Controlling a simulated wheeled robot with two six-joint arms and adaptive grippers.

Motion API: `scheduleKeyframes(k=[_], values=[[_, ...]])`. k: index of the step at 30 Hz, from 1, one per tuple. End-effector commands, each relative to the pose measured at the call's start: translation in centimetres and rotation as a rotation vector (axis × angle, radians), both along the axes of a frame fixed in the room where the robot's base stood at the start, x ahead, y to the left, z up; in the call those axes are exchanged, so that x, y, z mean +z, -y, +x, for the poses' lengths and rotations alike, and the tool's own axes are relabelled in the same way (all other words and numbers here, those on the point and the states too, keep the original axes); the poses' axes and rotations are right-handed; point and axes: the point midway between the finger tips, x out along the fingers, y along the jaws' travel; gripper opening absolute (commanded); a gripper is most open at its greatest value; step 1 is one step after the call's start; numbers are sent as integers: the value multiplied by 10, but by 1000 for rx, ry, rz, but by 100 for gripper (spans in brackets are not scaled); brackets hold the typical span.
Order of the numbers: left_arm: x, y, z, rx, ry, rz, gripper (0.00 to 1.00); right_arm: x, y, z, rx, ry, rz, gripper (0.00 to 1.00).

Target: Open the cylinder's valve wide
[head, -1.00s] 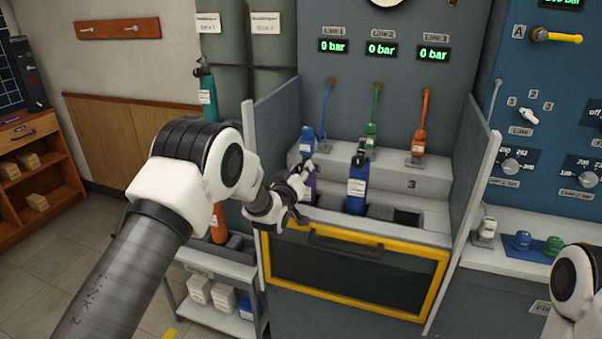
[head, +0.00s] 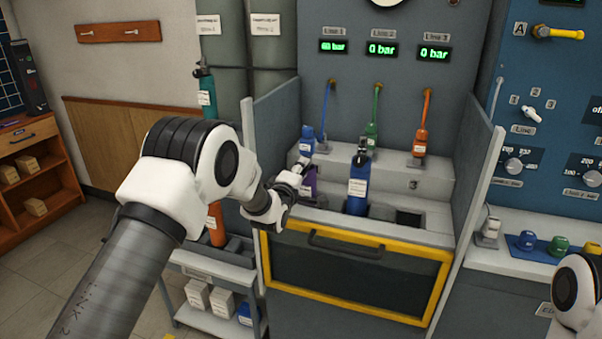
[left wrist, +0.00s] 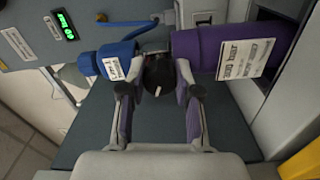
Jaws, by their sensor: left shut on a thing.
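The purple cylinder (head: 310,182) stands in the first slot of the bench, mostly hidden behind my left gripper (head: 297,181) in the head view. In the left wrist view the purple cylinder (left wrist: 228,48) lies to the right, with a blue regulator (left wrist: 108,62) at its top end. Its valve is a black knob (left wrist: 158,75) with a white mark. My left gripper (left wrist: 158,92) has one finger on each side of the knob and is shut on it. The Line 1 display (head: 333,46) reads about 60 bar. My right gripper is out of view.
A blue cylinder (head: 357,188) stands in the middle slot; the third slot (head: 408,219) is empty. Side panels (head: 478,185) flank the bench. A trolley (head: 213,287) with boxes stands left.

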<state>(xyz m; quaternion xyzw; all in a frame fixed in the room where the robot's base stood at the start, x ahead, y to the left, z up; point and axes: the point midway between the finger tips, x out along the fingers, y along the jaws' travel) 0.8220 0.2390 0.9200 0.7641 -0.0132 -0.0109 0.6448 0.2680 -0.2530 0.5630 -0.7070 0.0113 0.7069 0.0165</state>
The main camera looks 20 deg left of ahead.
Motion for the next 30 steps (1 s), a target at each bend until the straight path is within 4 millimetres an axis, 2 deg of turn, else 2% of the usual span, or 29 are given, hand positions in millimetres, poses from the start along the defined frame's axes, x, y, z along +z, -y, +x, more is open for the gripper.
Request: scheduleKeyframes(k=[18,30], values=[[-1,0,0,1,-20,-581,0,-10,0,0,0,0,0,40],[-1,0,0,1,-30,-853,0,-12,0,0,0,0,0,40]])
